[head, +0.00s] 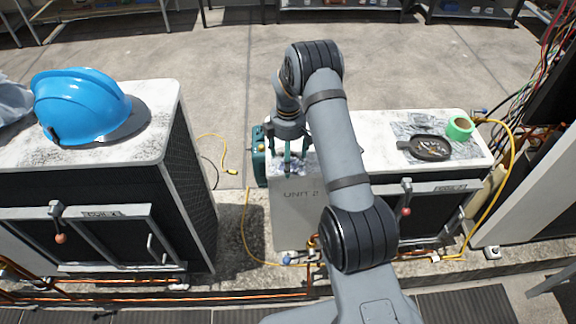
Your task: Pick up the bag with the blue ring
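My gripper (289,162) points down at the left end of the white top of the condenser marked UNIT 2 (390,180). Its fingers look apart. A small patch of crumpled grey, bag-like material (308,166) shows beside the fingertips, mostly hidden by my gripper and arm; I cannot tell whether the fingers touch it. A grey bag-like shape (12,102) is cut off at the left edge. I can make out no blue ring.
A blue hard hat (80,105) sits on the left condenser (150,150). Yellow hose (500,190) and cables (540,80) hang at the right.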

